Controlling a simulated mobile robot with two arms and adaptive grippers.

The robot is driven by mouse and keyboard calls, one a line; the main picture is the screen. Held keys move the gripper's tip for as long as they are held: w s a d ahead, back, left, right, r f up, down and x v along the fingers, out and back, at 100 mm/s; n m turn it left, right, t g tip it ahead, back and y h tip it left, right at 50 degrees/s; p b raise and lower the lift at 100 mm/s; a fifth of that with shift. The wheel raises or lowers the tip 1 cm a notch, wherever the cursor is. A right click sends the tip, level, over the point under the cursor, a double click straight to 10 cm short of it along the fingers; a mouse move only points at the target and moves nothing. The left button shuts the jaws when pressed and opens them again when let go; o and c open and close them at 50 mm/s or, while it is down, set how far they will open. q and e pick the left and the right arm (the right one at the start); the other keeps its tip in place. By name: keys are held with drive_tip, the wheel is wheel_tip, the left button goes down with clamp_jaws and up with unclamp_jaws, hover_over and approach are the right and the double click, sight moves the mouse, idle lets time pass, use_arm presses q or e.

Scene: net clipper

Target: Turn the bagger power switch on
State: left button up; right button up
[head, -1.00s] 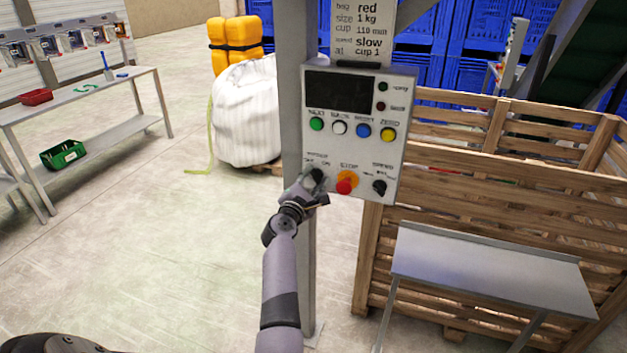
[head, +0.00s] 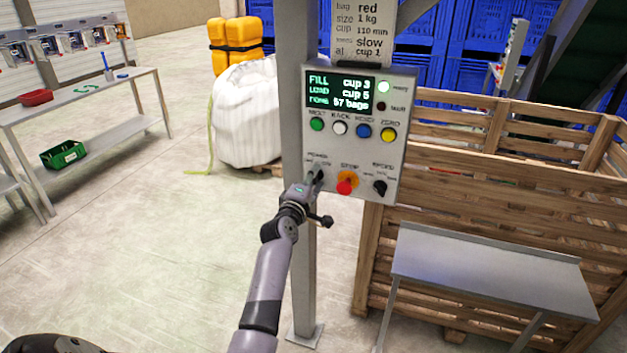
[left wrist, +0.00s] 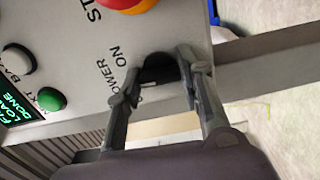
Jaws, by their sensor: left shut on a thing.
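The bagger control panel (head: 350,135) is a grey box on a post. Its display (head: 340,93) is lit with green and white text, reading FILL cup 3, LOAD cup 5 and 57 bags. The ready lamp (head: 383,87) glows pale. The black power switch (head: 318,175) is at the panel's lower left and shows in the left wrist view (left wrist: 158,70) beside the ON label. My left gripper (head: 314,180) is shut on the switch, a finger on each side in the left wrist view (left wrist: 160,82). The fingers partly hide the switch. My right gripper is not seen.
The red stop button (head: 345,187) and black speed knob (head: 379,187) sit right of the switch. A grey side table (head: 485,270) and wooden crate (head: 480,170) stand at right. A white bulk bag (head: 245,115) is behind.

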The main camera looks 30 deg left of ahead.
use_arm(q)
drive_tip(key=m, duration=0.4)
drive_tip(key=shift+d+f+m, duration=0.1)
drive_tip(key=shift+m, duration=0.2)
drive_tip(key=m+p, duration=0.1)
drive_tip(key=m, duration=0.2)
drive_tip(key=shift+m, duration=0.3)
drive_tip(key=shift+f+m, duration=0.15)
drive_tip(key=shift+m, duration=0.15)
drive_tip(key=o, duration=1.2)
drive_tip(key=shift+c, duration=0.2)
drive_tip(key=shift+r, duration=0.2)
drive_tip(key=v, duration=1.2)
